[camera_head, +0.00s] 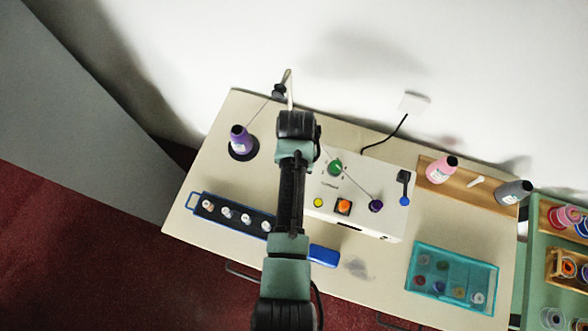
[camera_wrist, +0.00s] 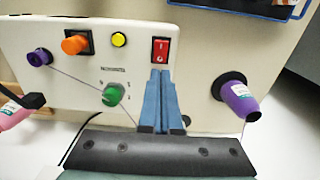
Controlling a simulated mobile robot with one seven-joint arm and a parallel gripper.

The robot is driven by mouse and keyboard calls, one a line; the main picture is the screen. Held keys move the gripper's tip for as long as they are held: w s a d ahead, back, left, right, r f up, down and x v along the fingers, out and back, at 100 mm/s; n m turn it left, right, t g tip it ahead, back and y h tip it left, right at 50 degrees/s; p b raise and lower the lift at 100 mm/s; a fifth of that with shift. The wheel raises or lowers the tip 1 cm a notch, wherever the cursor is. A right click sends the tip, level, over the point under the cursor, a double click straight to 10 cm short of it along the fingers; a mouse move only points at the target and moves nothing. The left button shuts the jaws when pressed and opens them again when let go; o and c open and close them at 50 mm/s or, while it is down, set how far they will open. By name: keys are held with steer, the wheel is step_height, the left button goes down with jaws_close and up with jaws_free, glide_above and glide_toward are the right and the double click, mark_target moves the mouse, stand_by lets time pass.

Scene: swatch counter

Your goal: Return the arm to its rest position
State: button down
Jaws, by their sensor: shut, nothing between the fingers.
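My gripper shows in the wrist view (camera_wrist: 160,74) as two blue fingers closed together with nothing between them. The fingertips appear just below the red rocker switch (camera_wrist: 160,50) on the white machine's panel; I cannot tell whether they touch it. In the head view my arm (camera_head: 290,195) reaches from the bottom edge over the middle of the table, and its fingers are hidden there. The white winding machine (camera_head: 385,222) stands beside my arm, with a green knob (camera_head: 335,167), an orange button (camera_head: 344,206) and a yellow button (camera_head: 318,202).
A purple cone (camera_head: 240,140) stands left, its thread running past a guide post (camera_head: 290,88). A rack of small spools (camera_head: 232,214) and a blue block (camera_head: 324,256) lie near the front. A teal tray (camera_head: 450,277) is right; pink (camera_head: 441,169) and grey (camera_head: 514,192) cones stand behind it.

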steer(key=shift+r, duration=0.55)
steer(key=w+r+t+b, duration=0.5)
steer(key=w+r+t, duration=0.4)
steer(key=w+r, duration=0.75)
step_height(320, 180, up, 13)
steer(key=w+d+n+t+b, duration=0.1)
steer(key=w+t+b, duration=0.1)
steer(key=t, duration=0.3)
steer(key=s+r+n+t+b, duration=0.1)
steer(key=s+r+t+b, duration=0.15)
steer(key=r, duration=0.65)
steer(key=s+r+t+b, duration=0.1)
steer(key=s+r+t, duration=0.25)
steer(key=r, duration=0.55)
steer(key=s+r+n+t+b, duration=0.1)
steer(key=s+r+t+b, duration=0.1)
steer(key=s+r+t, duration=0.5)
steer(key=s+a+r, duration=0.1)
steer(key=s+r, duration=0.5)
steer(key=s, duration=0.1)
steer(key=shift+r+n, duration=0.15)
steer(key=shift+n, duration=0.15)
